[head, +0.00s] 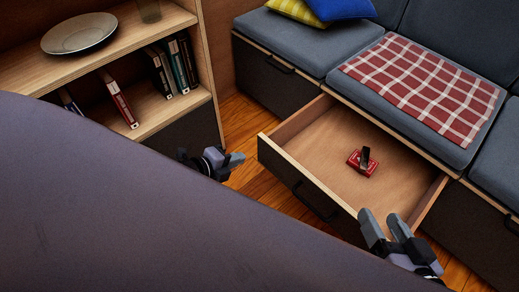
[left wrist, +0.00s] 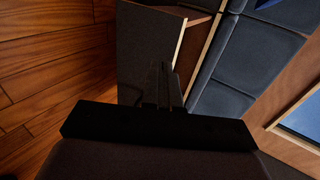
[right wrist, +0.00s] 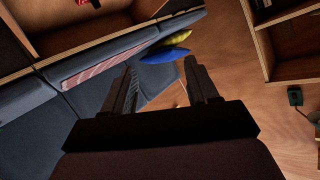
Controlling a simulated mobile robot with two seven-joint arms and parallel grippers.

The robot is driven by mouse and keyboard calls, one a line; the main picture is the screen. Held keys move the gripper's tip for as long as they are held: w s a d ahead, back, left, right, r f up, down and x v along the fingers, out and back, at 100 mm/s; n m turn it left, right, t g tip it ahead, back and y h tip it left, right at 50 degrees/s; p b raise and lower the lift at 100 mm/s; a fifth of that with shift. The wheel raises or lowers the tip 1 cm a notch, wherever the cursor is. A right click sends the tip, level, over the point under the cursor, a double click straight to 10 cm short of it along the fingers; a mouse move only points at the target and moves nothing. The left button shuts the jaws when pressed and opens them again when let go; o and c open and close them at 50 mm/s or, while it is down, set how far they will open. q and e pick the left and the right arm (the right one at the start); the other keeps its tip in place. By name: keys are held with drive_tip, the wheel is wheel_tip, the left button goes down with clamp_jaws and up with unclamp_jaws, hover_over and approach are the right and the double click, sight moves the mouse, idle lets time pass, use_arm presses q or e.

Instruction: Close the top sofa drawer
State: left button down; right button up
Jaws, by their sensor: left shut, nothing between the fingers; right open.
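The sofa drawer (head: 285,167) is pulled out from under the grey sofa seat, with a dark front and a black handle (head: 315,203). A small red item with a dark piece on it (head: 362,162) lies inside. My left gripper (head: 238,158) is shut and empty, just left of the drawer's left front corner; the left wrist view shows its closed fingers (left wrist: 160,80). My right gripper (head: 382,220) is open and empty near the drawer's front right part, and its parted fingers show in the right wrist view (right wrist: 160,80). Whether it touches the drawer I cannot tell.
A wooden shelf (head: 140,75) with books and a plate (head: 79,33) stands at the left. The sofa seat (head: 310,40) carries a red checked cloth (head: 425,85) and blue (head: 340,8) and yellow cushions. Wooden floor (head: 240,115) shows between shelf and drawer.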

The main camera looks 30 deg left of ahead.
sight(267, 145)
use_arm(q)
drive_tip(key=b+x, duration=0.1)
drive_tip(key=x, duration=0.1)
drive_tip(key=r+b+x, duration=0.1)
drive_tip(key=x, duration=0.2)
drive_tip(key=b+x, duration=0.1)
drive_tip(key=x, duration=0.2)
drive_tip(key=shift+w+d+r+b, duration=0.1)
drive_tip(key=shift+w+d+b, duration=0.05)
drive_tip(key=shift+w+b, duration=0.25)
drive_tip(key=shift+w+d+r, duration=0.1)
drive_tip(key=shift+w, duration=0.3)
use_arm(e)
drive_tip(key=shift+s+d+f+n+t+h, duration=0.15)
drive_tip(key=shift+d+n+t+h, duration=0.35)
drive_tip(key=shift+d+t, duration=0.45)
use_arm(q)
drive_tip(key=shift+w+d, duration=0.1)
use_arm(e)
drive_tip(key=shift+d, duration=0.1)
